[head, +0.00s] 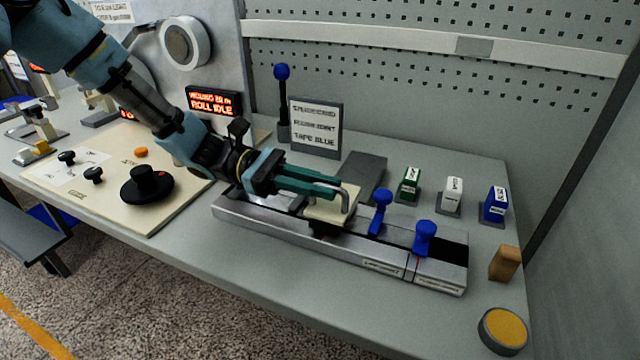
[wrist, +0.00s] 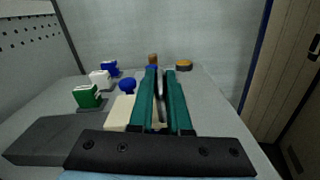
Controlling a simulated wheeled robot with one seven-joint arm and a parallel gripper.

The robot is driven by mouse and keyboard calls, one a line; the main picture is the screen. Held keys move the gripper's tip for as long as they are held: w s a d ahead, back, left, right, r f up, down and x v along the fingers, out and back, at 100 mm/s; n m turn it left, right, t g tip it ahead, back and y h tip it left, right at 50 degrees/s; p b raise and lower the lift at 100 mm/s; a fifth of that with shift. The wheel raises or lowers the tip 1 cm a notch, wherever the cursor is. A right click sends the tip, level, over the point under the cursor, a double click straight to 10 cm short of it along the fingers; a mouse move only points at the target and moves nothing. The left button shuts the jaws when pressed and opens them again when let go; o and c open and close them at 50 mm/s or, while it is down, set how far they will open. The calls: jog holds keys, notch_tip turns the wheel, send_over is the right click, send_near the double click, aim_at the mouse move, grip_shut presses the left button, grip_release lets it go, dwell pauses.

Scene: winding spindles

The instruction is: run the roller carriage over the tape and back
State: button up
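The roller carriage (head: 328,212) is a cream block with a bent grey handle, sitting on a long metal bed (head: 290,232). My gripper (head: 338,188) reaches in from the left, with its teal fingers at the handle. In the wrist view my gripper (wrist: 160,75) has the grey handle (wrist: 160,97) between its nearly parallel fingers, and it looks shut on it. Part of the cream block (wrist: 118,112) shows left of the fingers. Two blue knobs (head: 381,198) (head: 425,232) stand on the bed right of the carriage. I cannot make out tape under the carriage.
Green (head: 410,181), white (head: 452,192) and blue (head: 495,203) labelled blocks stand behind the bed. A wooden block (head: 504,263) and a yellow-topped round pad (head: 503,328) are at the right. A sign (head: 315,127) and a blue-topped lever (head: 282,100) stand at the back. The display reads "ROLL IDLE" (head: 214,102).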

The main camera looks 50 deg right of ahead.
grip_shut()
dwell(0.8)
